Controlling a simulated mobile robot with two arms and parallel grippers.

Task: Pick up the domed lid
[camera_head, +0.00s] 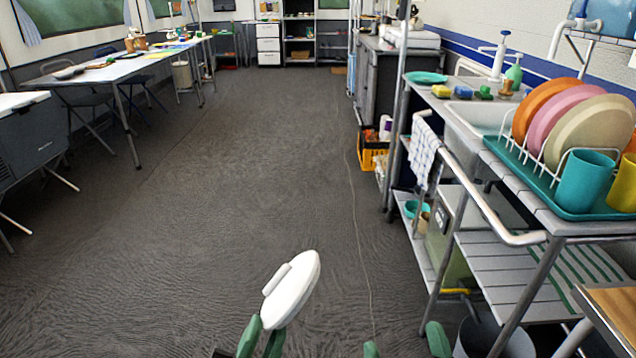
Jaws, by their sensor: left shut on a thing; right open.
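The domed lid (296,290) is white and shows at the bottom centre of the head view, with a bar-like handle (276,278) on its left face. It is tilted steeply, almost on edge, and appears held up above the dark floor. My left gripper (264,332) has green fingers and is shut on the lid's lower edge. My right gripper (405,346) is at the bottom edge, right of the lid. Its two green fingers are wide apart with nothing visible between them. Most of both grippers is cut off by the frame.
A sink unit (478,113) with a teal dish rack (545,178) of plates and cups stands at the right. A wooden-topped surface (615,310) is at the lower right, near a grey bin (490,338). A long white table (125,68) is at the left. The middle floor is clear.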

